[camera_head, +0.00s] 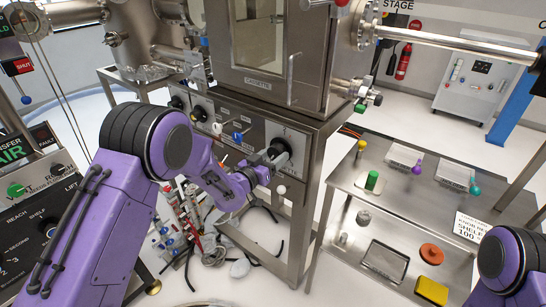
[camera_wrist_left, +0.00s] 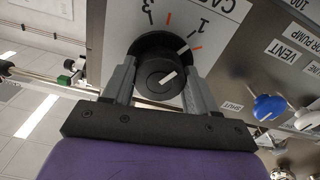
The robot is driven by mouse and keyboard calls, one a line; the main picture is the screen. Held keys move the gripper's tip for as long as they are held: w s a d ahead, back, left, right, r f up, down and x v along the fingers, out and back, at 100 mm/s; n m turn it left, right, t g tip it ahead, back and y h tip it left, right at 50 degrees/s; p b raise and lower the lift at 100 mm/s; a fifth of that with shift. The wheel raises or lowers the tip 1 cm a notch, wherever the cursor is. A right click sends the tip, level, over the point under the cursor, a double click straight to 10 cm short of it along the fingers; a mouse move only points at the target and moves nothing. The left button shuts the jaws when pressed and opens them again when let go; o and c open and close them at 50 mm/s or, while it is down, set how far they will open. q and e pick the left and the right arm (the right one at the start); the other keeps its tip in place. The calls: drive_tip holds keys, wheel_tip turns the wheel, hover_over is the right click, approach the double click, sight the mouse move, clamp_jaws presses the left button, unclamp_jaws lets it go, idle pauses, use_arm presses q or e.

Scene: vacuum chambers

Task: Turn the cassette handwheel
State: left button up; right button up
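The cassette handwheel is a black round knob on the grey front panel below the chamber; it shows in the head view (camera_head: 279,150) and in the left wrist view (camera_wrist_left: 160,76). White pointer marks on its hub and rim point towards an orange tick near the "1" on the dial (camera_wrist_left: 203,27). My left gripper (camera_head: 265,167) is at the knob, with one grey finger on each side, also in the left wrist view (camera_wrist_left: 160,85). The fingers appear to touch the hub. My right gripper is out of view; only a purple right-arm joint shows at lower right.
A steel shelf cart (camera_head: 400,190) with small coloured parts stands to the right. Hoses and loose valve parts (camera_head: 235,250) lie below the panel.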

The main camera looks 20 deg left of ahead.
use_arm(q)
drive_tip(key=m+b, duration=0.1)
drive_tip(key=b, duration=0.1)
drive_tip(key=m+b, duration=0.2)
drive_tip(key=shift+f, duration=0.35)
drive_tip(key=shift+r+m+b, duration=0.15)
drive_tip(key=shift+m+b, duration=0.2)
drive_tip(key=shift+m, duration=0.25)
drive_tip(key=shift+r, duration=0.2)
drive_tip(key=o, duration=1.1)
drive_tip(key=shift+w+f, duration=0.1)
drive_tip(key=shift+w, duration=0.05)
drive_tip(key=b+v, duration=0.2)
drive_tip(key=v, duration=0.8)
drive_tip(key=shift+s+a+b, duration=0.15)
drive_tip(key=shift+s+b, duration=0.15)
drive_tip(key=shift+b, duration=0.05)
